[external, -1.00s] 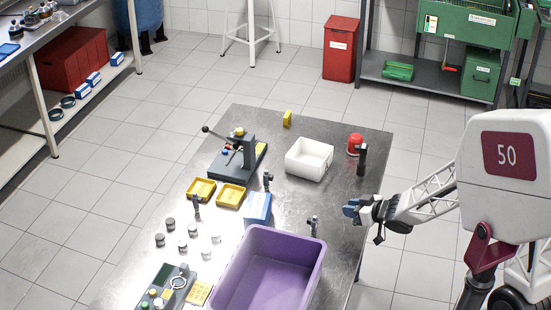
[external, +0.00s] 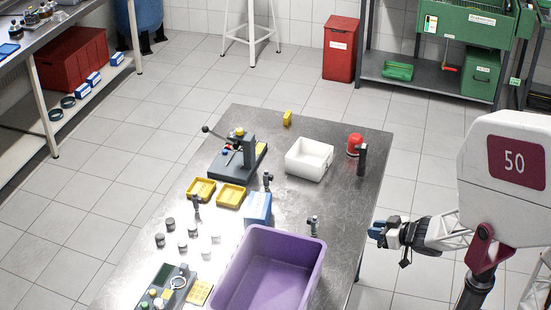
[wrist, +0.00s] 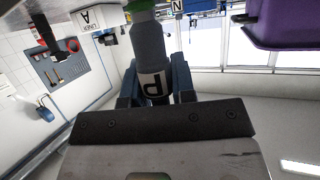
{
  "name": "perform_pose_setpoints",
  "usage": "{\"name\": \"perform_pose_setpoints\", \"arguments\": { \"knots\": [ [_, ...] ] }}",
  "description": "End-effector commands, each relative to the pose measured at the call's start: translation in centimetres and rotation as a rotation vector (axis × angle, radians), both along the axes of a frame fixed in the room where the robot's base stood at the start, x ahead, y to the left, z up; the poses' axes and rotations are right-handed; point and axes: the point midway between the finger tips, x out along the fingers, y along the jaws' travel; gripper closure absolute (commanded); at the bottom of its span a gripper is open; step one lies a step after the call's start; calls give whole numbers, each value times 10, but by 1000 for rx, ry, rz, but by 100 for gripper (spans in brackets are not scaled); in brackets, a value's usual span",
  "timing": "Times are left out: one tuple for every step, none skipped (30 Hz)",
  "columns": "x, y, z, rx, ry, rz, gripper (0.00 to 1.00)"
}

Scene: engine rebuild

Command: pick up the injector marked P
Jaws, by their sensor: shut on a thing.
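My gripper (external: 377,232) is just off the right edge of the metal table in the external view. In the wrist view its blue fingers (wrist: 154,88) are closed on both sides of a grey injector (wrist: 148,45) with a white label marked P and a green part at its top. The label sits between the fingers. In the external view I cannot clearly make out the held injector at the fingers.
On the table stand a purple bin (external: 250,285), a white box (external: 309,158), a red container (external: 355,145) and small upright parts (external: 313,226). Labels A (wrist: 86,17) and N (wrist: 178,6) show in the wrist view. Floor right of the table is clear.

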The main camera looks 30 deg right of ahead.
Motion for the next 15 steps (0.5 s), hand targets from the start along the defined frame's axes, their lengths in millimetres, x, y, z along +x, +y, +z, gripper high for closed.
{"name": "perform_pose_setpoints", "arguments": {
  "knots": [
    [-2,0,0,0,0,0,99],
    [-3,0,0,0,0,0,99],
    [-5,0,0,-1,0,0,99],
    [-5,0,0,-1,0,0,99],
    [-6,0,0,-1,0,0,99],
    [-7,0,0,-1,0,0,99],
    [-7,0,0,-1,0,0,99],
    [-8,0,0,-1,0,0,99],
    [-8,0,0,0,1,0,99],
    [-9,0,0,0,1,0,99],
    [-9,0,0,0,1,0,99],
    [-9,-1,0,0,1,0,99],
    [-9,-1,0,0,1,0,99],
    [-9,-1,0,0,1,0,99],
    [-9,-1,0,0,1,0,99]
  ]
}}
